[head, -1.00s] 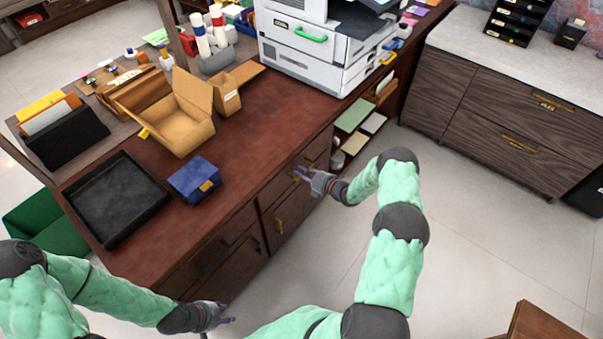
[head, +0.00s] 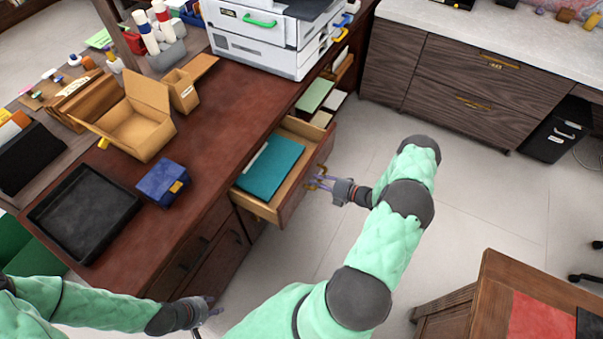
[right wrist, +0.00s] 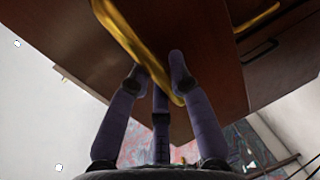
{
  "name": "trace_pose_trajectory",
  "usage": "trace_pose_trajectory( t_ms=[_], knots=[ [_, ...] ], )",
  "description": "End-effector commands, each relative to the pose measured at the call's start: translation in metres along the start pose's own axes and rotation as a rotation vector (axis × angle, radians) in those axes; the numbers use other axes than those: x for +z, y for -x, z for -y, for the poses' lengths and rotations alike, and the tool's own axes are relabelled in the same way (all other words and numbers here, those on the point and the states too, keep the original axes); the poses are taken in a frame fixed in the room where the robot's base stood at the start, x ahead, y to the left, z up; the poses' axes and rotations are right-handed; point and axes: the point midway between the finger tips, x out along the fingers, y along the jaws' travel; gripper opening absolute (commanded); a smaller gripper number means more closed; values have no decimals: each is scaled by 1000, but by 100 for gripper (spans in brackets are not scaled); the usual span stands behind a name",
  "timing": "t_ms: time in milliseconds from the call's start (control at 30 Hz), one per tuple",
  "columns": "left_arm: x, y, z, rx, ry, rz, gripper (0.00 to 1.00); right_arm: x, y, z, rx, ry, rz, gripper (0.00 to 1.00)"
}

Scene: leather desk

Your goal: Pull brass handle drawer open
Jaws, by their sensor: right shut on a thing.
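The drawer (head: 252,204) in the dark wood desk stands pulled out, with pale wood sides. A teal folder (head: 270,170) lies inside it. Its brass handle (right wrist: 132,42) runs diagonally across the dark front in the right wrist view. My right gripper (head: 318,183) is at the drawer front, and its fingers are closed around the handle in the right wrist view. My left gripper (head: 213,306) is low beside the desk's front, away from this drawer; its fingers are too small to read.
Closed drawers with dark handles (head: 236,237) are left of the open one. A black tray (head: 85,215) and a blue box (head: 162,181) stand on the desk. A wooden table (head: 490,290) is at lower right. Clear floor lies between.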

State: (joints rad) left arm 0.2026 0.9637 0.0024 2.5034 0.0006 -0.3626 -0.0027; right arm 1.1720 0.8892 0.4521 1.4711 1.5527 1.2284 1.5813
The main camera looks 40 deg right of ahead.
Motion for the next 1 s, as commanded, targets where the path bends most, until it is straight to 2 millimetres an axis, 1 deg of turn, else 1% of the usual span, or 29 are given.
trace_pose_trajectory(
  t_ms=[33,100,300,500,867,900,967,1000],
  knots=[
    [0,0,0,0,0,0,40,1,11,3,-2,-1,4,0],
    [0,0,0,0,0,0,40,1,23,6,-2,-1,3,0],
    [0,0,0,0,0,0,40,0,45,10,-2,0,2,0],
    [0,0,0,0,0,0,40,0,53,12,-1,0,0,0],
    [0,0,0,0,0,0,40,0,54,12,-1,1,0,0],
    [0,0,0,0,0,0,40,0,54,12,-1,1,0,29],
    [0,0,0,0,0,0,40,0,54,12,-1,1,0,45],
    [0,0,0,0,0,0,40,0,54,12,-1,1,0,45]
  ],
)
